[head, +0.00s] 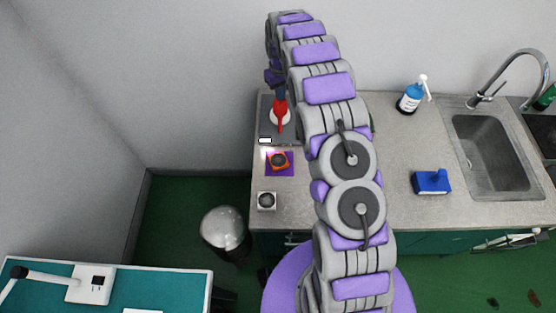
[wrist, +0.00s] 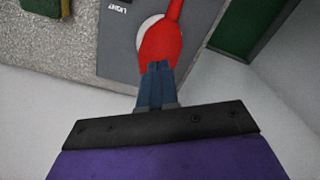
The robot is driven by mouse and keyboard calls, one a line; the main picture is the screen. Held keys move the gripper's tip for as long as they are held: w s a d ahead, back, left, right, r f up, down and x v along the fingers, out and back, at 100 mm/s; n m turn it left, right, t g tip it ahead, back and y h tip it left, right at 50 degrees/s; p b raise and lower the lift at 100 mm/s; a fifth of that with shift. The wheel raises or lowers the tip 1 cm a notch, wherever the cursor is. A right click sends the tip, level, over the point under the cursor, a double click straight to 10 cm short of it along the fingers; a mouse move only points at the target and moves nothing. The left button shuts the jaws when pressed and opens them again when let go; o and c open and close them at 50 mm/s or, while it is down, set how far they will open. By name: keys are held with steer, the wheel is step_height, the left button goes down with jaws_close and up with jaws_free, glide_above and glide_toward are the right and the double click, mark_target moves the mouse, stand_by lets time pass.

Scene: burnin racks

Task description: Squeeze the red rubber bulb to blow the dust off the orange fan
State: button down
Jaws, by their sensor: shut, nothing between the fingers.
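The red rubber bulb (head: 281,112) stands on a round white base on a grey panel (head: 266,128) at the counter's left end. It also shows in the wrist view (wrist: 160,43), just past my fingertips. The orange fan (head: 279,161) sits on a purple square, on the near side of the bulb. Dust on it is too small to make out. My gripper (wrist: 157,66) has its blue fingers together and empty, over the lower end of the bulb in the wrist view. I cannot tell whether they touch it. In the head view the fingers (head: 280,96) show just above the bulb.
A small silver-and-white block (head: 267,201) lies near the counter's front edge. A blue box (head: 431,182), a blue pump bottle (head: 411,98) and a sink (head: 490,153) are to the right. A bin (head: 225,228) stands on the floor at left. The mid-counter is mostly clear.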

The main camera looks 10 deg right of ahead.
steer(key=shift+r+p, duration=0.55)
steer(key=shift+r, duration=1.95)
steer(key=shift+s+r, duration=0.15)
steer(key=shift+r, duration=0.05)
steer(key=s+r+m+b, duration=0.1)
steer(key=s+r, duration=0.3)
steer(key=s, duration=0.4)
steer(key=s+r+m+g+b, duration=0.1)
steer(key=s+r+b, duration=0.1)
steer(key=s+r, duration=0.5)
steer(key=s+r+b, duration=0.1)
steer(key=s+r, duration=0.1)
steer(key=s, duration=0.8)
steer(key=s+f+m+b, duration=0.1)
steer(key=s+f+b, duration=0.2)
steer(key=s, duration=2.4)
steer(key=shift+m+g, duration=0.4)
